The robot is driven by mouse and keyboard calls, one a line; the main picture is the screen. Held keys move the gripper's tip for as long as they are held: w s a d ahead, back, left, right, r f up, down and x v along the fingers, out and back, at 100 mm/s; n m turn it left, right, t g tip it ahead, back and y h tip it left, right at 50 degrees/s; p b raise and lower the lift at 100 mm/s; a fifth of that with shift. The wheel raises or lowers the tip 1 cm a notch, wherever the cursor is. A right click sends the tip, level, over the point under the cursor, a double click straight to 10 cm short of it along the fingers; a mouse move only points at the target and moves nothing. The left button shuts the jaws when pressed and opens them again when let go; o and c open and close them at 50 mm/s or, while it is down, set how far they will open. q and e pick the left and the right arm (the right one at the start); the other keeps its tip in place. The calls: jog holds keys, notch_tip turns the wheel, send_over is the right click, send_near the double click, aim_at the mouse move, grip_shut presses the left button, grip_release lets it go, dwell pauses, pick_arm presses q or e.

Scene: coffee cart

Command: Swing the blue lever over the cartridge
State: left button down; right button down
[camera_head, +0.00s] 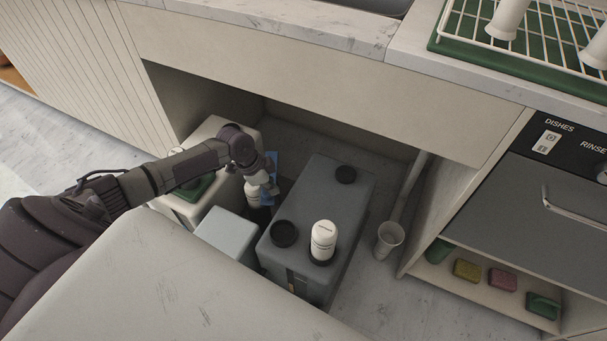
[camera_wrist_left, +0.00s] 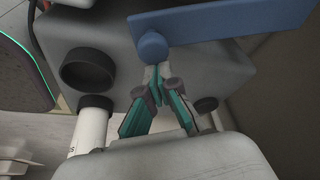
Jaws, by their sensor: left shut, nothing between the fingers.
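The blue lever (camera_head: 270,163) is partly hidden behind my left gripper in the head view, beside a cream unit. In the left wrist view it is a flat blue bar (camera_wrist_left: 225,18) with a round blue end at its left. My left gripper (camera_wrist_left: 156,82) is shut and empty, its fingertips close under that round end; I cannot tell whether they touch. It also shows in the head view (camera_head: 265,188). A white cylinder, apparently the cartridge (camera_wrist_left: 90,132), stands left of the fingers under a dark collar; in the head view it is partly hidden (camera_head: 252,192). My right gripper is not in view.
A grey tank (camera_head: 330,190) with dark caps and a white labelled bottle (camera_head: 323,240) stands to the right. A pale box (camera_head: 226,232) is in front. A white cup (camera_head: 389,238) stands on the floor. The counter overhangs the recess.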

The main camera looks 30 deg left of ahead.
aim_at(263, 193)
pick_arm(q)
jog(key=a, duration=0.1)
jog(key=s+a+m, duration=0.1)
jog(key=a, duration=0.1)
jog(key=s+a+m, duration=0.1)
jog(key=shift+s+a+f+g, duration=0.1)
jog(key=shift+a+g, duration=0.15)
jog(key=shift+g, duration=0.15)
jog(key=shift+s+a, duration=0.15)
jog(key=shift+a, duration=0.6)
jog(key=shift+s+a, duration=0.15)
jog(key=shift+a, duration=0.6)
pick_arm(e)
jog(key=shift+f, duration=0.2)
pick_arm(q)
jog(key=shift+a, duration=0.2)
jog(key=shift+d, duration=0.1)
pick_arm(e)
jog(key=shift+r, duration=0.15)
